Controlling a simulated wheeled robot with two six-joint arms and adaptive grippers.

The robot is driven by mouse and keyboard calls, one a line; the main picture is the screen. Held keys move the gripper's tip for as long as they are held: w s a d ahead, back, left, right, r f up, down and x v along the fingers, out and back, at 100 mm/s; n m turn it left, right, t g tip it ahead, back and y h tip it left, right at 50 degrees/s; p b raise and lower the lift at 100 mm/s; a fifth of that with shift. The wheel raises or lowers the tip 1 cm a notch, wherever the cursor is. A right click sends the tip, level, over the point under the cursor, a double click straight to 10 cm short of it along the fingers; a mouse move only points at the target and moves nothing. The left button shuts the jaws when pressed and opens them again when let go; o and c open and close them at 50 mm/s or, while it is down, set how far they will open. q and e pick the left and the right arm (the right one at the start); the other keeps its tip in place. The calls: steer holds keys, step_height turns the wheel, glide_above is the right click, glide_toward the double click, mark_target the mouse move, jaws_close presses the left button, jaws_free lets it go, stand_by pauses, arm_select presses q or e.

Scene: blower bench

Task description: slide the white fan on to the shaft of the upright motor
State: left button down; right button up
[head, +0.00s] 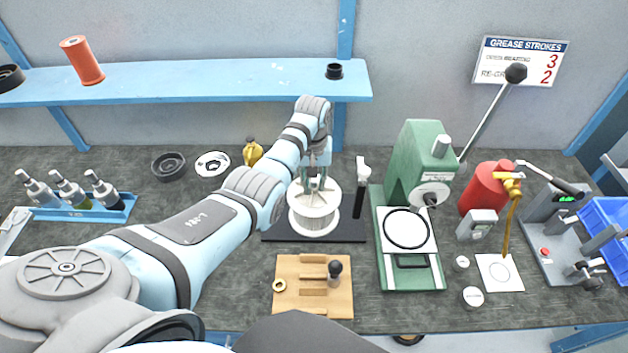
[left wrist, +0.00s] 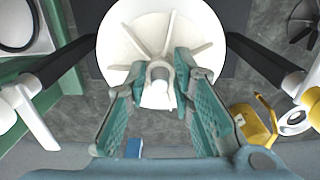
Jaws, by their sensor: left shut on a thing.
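The white fan (head: 313,222) is a pale ribbed drum above the dark base plate (head: 275,229) at mid-bench. My left gripper (head: 317,182) comes down on it from above. In the left wrist view the fan (left wrist: 125,50) shows radial spokes around a central hub, and the fingers of my left gripper (left wrist: 160,76) are closed on that hub from both sides. The upright motor and its shaft are hidden under the fan, so I cannot tell whether the shaft is in the hub. My right gripper is not in view.
A black arm with a white handle (head: 361,172) stands close right of the fan; the wrist view shows one on each side. A green press (head: 414,160) is further right. A wooden block (head: 290,267) lies in front. A yellow bottle (head: 252,152) stands behind left.

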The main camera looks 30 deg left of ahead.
arm_select(q)
steer(key=shift+f, duration=0.1)
steer(key=c, duration=1.3)
jaws_free()
step_height(320, 180, up, 8)
steer(key=shift+f, duration=0.2)
steer(key=shift+s+f, duration=0.1)
steer(key=shift+f, duration=0.05)
